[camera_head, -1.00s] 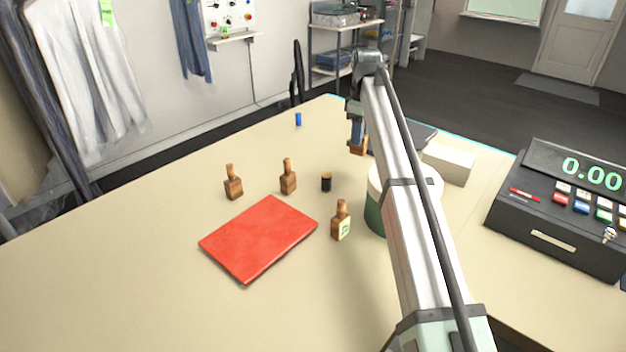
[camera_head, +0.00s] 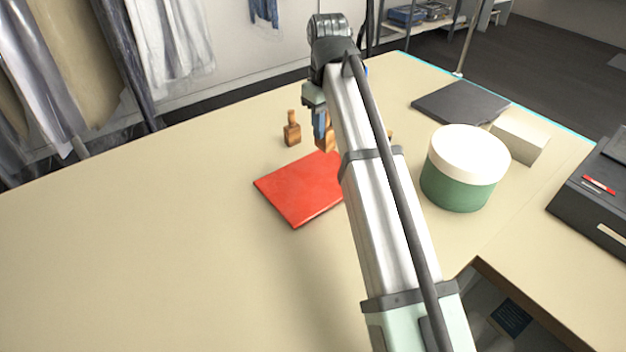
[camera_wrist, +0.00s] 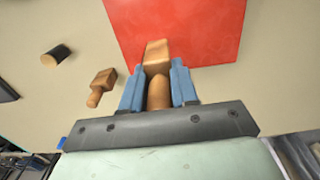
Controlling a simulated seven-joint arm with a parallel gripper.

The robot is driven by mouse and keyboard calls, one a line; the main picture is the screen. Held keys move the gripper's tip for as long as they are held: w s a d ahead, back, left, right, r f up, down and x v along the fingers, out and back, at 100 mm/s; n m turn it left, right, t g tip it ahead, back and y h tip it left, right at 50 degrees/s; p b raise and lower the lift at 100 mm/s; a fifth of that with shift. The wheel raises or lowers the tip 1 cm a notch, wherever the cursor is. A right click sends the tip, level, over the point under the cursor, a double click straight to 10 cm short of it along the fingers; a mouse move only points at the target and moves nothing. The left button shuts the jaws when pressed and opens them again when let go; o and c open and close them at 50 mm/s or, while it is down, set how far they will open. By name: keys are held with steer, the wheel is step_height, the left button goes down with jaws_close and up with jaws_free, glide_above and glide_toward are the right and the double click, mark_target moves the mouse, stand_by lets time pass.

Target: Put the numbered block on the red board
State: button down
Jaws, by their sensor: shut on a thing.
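My gripper (camera_head: 319,128) is shut on a wooden block (camera_head: 326,144) with a rounded handle, held between the blue fingers. In the wrist view the block (camera_wrist: 156,52) overlaps the edge of the red board (camera_wrist: 205,30). In the head view it is at the far edge of the red board (camera_head: 295,194). I cannot tell its height above the board, and no number shows on it. My arm hides the board's right side. The board's visible surface is bare apart from the held block's overlap.
Another handled wooden block (camera_head: 291,132) stands beyond the board. The wrist view shows a wooden block (camera_wrist: 103,82) and a dark cylinder (camera_wrist: 55,56) at left. A green tub with a white lid (camera_head: 465,165) stands right of my arm. The table's left front is clear.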

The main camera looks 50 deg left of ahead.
steer(key=s, duration=0.3)
glide_above(313, 180)
steer(key=shift+f, duration=4.05)
steer(key=shift+f, duration=0.2)
steer(key=c, duration=0.9)
jaws_free()
steer(key=shift+o, duration=0.2)
steer(key=shift+r, duration=0.15)
step_height(313, 180, up, 8)
steer(key=shift+f, duration=0.2)
steer(key=shift+s, duration=0.1)
